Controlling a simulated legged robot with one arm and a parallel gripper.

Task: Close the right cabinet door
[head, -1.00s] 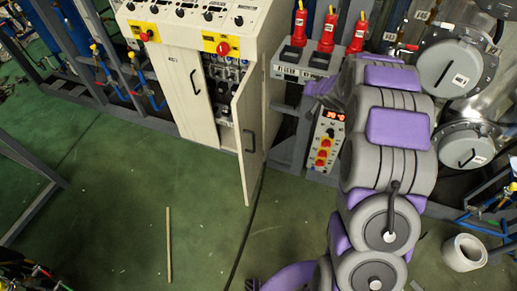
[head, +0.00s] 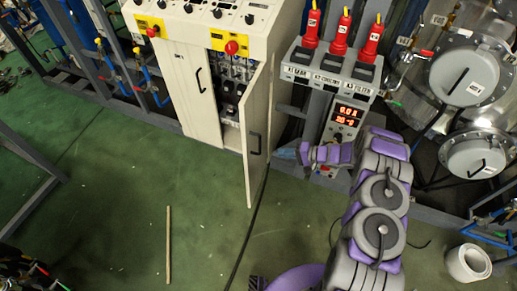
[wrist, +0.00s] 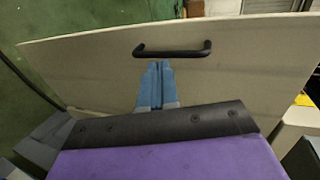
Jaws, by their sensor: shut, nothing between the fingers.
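The right cabinet door (head: 257,130) stands ajar on the cream cabinet, swung outward, with the inside wiring showing to its left. Its black handle (head: 255,143) is on the outer face and also shows in the wrist view (wrist: 172,49). My gripper (head: 280,153) is just right of the door's outer face, level with the handle. In the wrist view its blue fingers (wrist: 156,68) are together and empty, pointing at the door panel just below the handle in the picture. I cannot tell whether the fingertips touch the panel.
The left cabinet door (head: 192,90) is shut. A panel with red-handled connectors (head: 340,35) and a red display stands right of the cabinet. A thin rod (head: 168,245) lies on the open green floor. A white cylinder (head: 467,263) is at lower right.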

